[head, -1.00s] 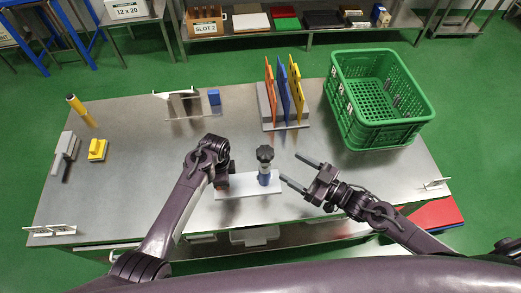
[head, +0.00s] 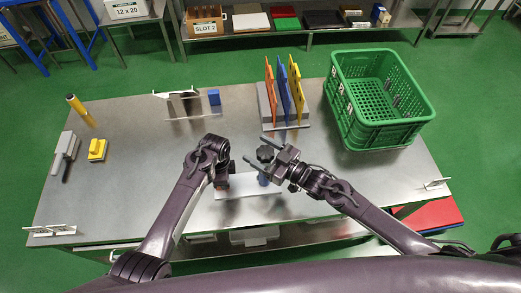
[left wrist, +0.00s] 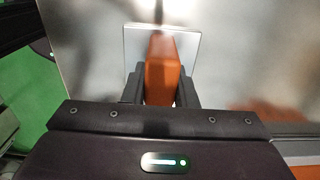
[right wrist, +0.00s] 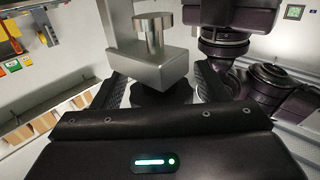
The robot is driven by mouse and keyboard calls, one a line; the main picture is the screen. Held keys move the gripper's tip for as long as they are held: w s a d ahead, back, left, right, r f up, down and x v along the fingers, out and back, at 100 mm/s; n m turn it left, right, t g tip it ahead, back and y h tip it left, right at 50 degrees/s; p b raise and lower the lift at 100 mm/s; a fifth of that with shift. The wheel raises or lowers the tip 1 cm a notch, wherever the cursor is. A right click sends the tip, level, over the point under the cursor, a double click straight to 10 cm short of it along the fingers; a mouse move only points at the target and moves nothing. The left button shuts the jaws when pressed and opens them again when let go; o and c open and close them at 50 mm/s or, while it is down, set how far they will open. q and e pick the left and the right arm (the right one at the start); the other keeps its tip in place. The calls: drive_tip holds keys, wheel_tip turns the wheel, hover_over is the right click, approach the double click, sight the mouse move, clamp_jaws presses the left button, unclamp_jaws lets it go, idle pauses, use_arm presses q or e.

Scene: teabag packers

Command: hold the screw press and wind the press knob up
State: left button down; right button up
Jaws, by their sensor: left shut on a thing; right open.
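The screw press has a pale base plate (head: 245,188), a dark knob (head: 265,153) on top and a reddish-orange block at its left end. My left gripper (head: 221,183) is shut on that orange block (left wrist: 162,70), which stands between its fingers in the left wrist view. My right gripper (head: 256,155) is open at the knob. In the right wrist view the black knob (right wrist: 160,95) lies between the spread fingers, with the metal press head (right wrist: 150,65) beyond it. I cannot tell whether the fingers touch the knob.
A green crate (head: 372,135) stands at the back right of the steel table (head: 130,200). A rack with orange, blue and yellow boards (head: 284,95) stands behind the press. A yellow block (head: 97,149) and a grey tool lie at the left. The table between is clear.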

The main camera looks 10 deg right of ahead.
drive_tip(key=c, duration=1)
drive_tip(key=shift+n+g+y, duration=1)
drive_tip(key=shift+n+g, duration=0.1)
drive_tip(key=shift+g, duration=0.3)
drive_tip(key=shift+s+a+n+g+y, duration=0.1)
drive_tip(key=shift+s+n+g+y, duration=0.1)
drive_tip(key=shift+n+g+y, duration=0.45)
drive_tip(key=o, duration=1)
